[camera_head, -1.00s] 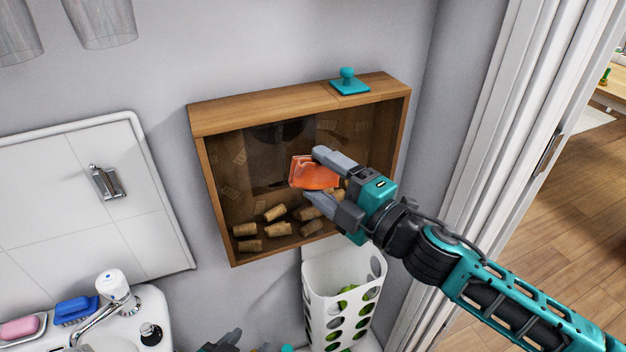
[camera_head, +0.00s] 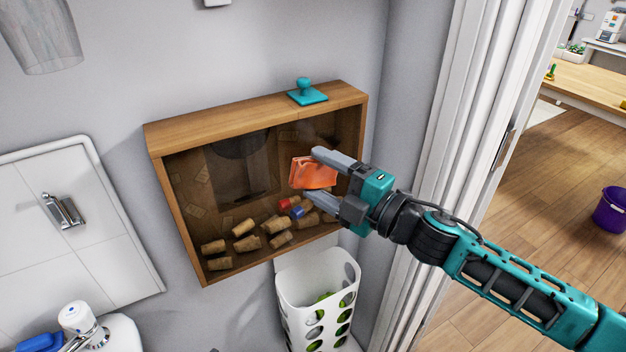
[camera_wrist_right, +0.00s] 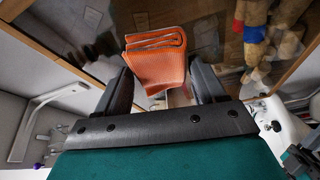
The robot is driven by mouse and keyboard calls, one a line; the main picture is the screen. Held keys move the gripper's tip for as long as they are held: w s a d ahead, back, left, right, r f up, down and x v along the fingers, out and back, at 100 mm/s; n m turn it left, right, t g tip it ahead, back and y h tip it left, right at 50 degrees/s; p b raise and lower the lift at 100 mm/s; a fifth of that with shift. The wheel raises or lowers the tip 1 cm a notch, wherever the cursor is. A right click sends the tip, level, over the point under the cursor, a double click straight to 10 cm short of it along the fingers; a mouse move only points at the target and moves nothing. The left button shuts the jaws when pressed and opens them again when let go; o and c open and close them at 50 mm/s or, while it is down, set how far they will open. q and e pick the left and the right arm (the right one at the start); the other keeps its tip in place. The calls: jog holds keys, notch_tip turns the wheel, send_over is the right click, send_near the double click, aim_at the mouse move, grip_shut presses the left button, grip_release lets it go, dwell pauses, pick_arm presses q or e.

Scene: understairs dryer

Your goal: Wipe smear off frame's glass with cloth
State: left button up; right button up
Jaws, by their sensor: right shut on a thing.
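The wooden shadow-box frame (camera_head: 155,146) hangs on the grey wall, with corks and a few coloured pieces behind its glass (camera_head: 200,185). A darker rectangular patch shows on the left-middle of the glass; I cannot tell whether it is the smear or a reflection. My right gripper (camera_head: 312,175) is shut on a folded orange cloth (camera_head: 309,172), in front of the right half of the glass. In the right wrist view the cloth (camera_wrist_right: 157,62) sits between the fingers, with the glass close beyond. Whether cloth and glass touch is unclear. My left gripper is not in view.
A teal knobbed object (camera_head: 308,95) sits on the frame's top. A white perforated basket (camera_head: 318,290) stands below the frame. A white cabinet (camera_head: 60,240) and tap (camera_head: 80,320) are at left. A door frame (camera_head: 450,150) rises behind my right arm.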

jog(key=shift+w+d, duration=0.45)
jog(key=shift+d, duration=0.15)
jog(key=shift+s+d, duration=0.55)
jog(key=shift+s, duration=0.3)
jog(key=shift+s+d, duration=0.55)
jog(key=shift+s, duration=0.25)
jog(key=shift+s+d, duration=0.55)
jog(key=shift+s, duration=0.3)
jog(key=shift+s+d, duration=0.4)
jog(key=shift+s, duration=0.25)
jog(key=shift+s+d, duration=0.4)
jog(key=shift+s, duration=0.2)
